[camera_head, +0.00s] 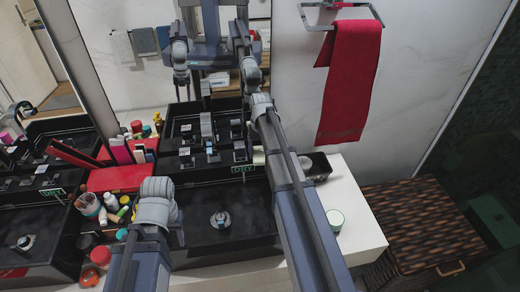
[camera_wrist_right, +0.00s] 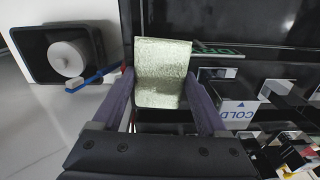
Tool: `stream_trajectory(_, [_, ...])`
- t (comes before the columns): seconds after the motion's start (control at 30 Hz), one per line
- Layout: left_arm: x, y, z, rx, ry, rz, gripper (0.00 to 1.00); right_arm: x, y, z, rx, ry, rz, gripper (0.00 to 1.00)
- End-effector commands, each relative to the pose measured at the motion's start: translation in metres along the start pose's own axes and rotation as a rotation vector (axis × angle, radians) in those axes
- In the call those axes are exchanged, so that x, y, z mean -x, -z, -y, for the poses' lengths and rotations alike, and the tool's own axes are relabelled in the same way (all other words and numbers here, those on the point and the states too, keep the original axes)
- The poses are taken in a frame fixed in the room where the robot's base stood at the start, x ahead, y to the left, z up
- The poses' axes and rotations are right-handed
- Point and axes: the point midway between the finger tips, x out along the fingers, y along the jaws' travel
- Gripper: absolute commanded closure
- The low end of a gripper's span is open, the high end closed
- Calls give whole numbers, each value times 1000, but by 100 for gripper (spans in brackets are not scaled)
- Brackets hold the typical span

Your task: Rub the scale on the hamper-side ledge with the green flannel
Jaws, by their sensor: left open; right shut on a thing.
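The green flannel (camera_wrist_right: 162,72) is pinched between the fingers of my right gripper (camera_wrist_right: 163,108) in the right wrist view. It hangs over the black ledge (camera_wrist_right: 210,62) beside the green DRY sign (camera_wrist_right: 222,50). In the head view, a pale bit of flannel (camera_head: 258,157) shows beside my right arm, which hides most of that gripper. I cannot tell whether the cloth touches the ledge, and I cannot make out any scale. My left gripper (camera_head: 160,205) is open at the left of the right-hand basin (camera_head: 240,205); its fingertips are mostly hidden.
A black tray (camera_wrist_right: 30,65) with a white round thing and a blue toothbrush (camera_wrist_right: 92,80) stands beside the ledge. A COLD card (camera_wrist_right: 238,106) is near the taps. The wicker hamper (camera_head: 425,228) is right.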

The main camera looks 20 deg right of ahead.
Motion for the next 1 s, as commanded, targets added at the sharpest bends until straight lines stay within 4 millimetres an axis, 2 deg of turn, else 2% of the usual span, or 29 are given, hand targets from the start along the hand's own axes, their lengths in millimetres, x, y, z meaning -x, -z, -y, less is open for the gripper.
stream_trajectory(0.07, [0,0,0,0,0,0,50,0,-4,0,0,0,0,68])
stream_trajectory(0.27, [0,0,0,0,0,0,50,0,-1,1,0,0,0,68])
stream_trajectory(0.63, [-3,0,0,0,0,0,50,-3,19,10,0,0,0,68])
stream_trajectory(0.87, [-2,0,0,0,0,0,50,-2,14,10,0,0,-1,68])
stream_trajectory(1.0, [-2,0,0,0,0,0,50,-2,4,9,0,0,0,68])
